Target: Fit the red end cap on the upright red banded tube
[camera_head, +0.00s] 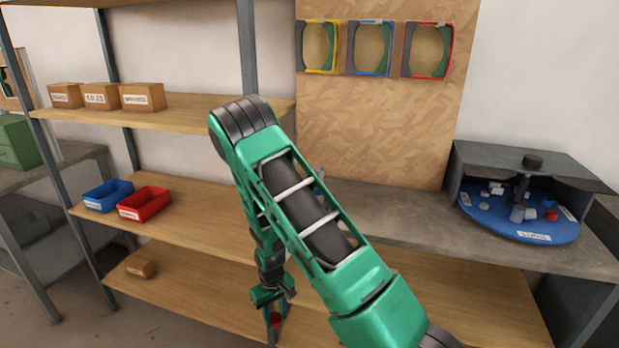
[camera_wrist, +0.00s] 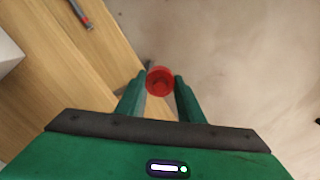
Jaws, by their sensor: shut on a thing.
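My gripper (camera_head: 272,314) hangs low at the front edge of the lower wooden shelf. In the wrist view my gripper (camera_wrist: 160,80) is shut on the red end cap (camera_wrist: 160,82), a round red cup shape between the two green fingertips. The cap (camera_head: 277,320) shows small and partly hidden in the head view. A dark grey rod with a red part (camera_wrist: 80,14) is at the top left of the wrist view over the wood. It may be the red banded tube; I cannot tell whether it stands upright. I cannot make out the tube in the head view.
A blue bin (camera_head: 108,195) and a red bin (camera_head: 145,204) stand on the middle shelf. A small box (camera_head: 140,267) lies on the lower shelf. A blue turntable (camera_head: 520,226) with small parts is at right. Bare floor lies beyond the shelf edge.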

